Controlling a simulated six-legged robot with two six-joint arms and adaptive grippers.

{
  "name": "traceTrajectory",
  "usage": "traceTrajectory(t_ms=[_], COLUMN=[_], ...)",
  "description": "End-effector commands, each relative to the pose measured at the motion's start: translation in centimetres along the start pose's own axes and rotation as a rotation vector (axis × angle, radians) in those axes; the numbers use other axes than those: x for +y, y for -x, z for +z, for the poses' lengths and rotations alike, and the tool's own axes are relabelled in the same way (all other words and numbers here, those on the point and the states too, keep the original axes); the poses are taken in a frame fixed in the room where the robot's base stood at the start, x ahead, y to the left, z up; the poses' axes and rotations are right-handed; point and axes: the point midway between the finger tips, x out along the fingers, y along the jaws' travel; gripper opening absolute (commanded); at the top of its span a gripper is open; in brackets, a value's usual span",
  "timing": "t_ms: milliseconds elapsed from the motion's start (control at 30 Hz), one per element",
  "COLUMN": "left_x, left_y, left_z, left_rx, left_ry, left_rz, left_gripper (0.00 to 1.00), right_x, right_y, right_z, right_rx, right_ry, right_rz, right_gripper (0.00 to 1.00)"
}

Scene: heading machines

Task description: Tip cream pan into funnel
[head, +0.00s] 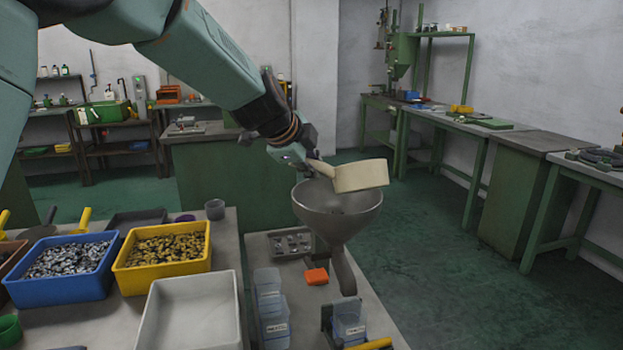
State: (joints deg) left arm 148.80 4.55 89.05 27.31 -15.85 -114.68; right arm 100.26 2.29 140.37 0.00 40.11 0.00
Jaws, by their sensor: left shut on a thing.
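The cream pan (360,176) is in the head view, above the grey metal funnel (338,214). My left gripper (308,168) is shut on the pan's handle, at the pan's left side. The pan is tilted and its outer side faces me, so its inside is hidden. It hangs over the right part of the funnel's mouth, and nothing is seen falling from it. The funnel's spout slants down toward a clear blue container (349,322) at the table's front. My right gripper is out of view.
A blue bin (62,291) of silver parts and a yellow bin (165,285) of brass-coloured parts stand at left. A white tray (188,318) is in front. Blue containers (271,310) and an orange block (316,276) lie near the spout. Open floor is at right.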

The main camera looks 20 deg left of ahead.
Motion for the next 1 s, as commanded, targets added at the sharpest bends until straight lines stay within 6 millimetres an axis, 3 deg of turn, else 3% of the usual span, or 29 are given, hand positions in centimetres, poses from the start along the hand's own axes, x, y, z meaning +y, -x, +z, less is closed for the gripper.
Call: traceTrajectory(t_ms=[33, 700, 800, 1000], left_x=[0.4, 0.7, 0.5, 0.0], left_y=[-0.3, 0.4, 0.8, 1.5], left_z=[0.0, -0.7, -0.9, -1.2], left_rx=[-0.006, -0.106, -0.128, -0.156], left_ry=[-0.010, -0.164, -0.200, -0.242], left_rz=[-0.014, -0.214, -0.261, -0.316], left_gripper=[0.00, 0.00, 0.00, 0.00], right_x=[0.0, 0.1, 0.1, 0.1], right_y=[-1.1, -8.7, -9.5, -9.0], right_z=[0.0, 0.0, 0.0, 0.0], right_rx=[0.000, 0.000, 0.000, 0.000], right_ry=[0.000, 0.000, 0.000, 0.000], right_rz=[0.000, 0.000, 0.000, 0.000], right_gripper=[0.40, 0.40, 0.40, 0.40])
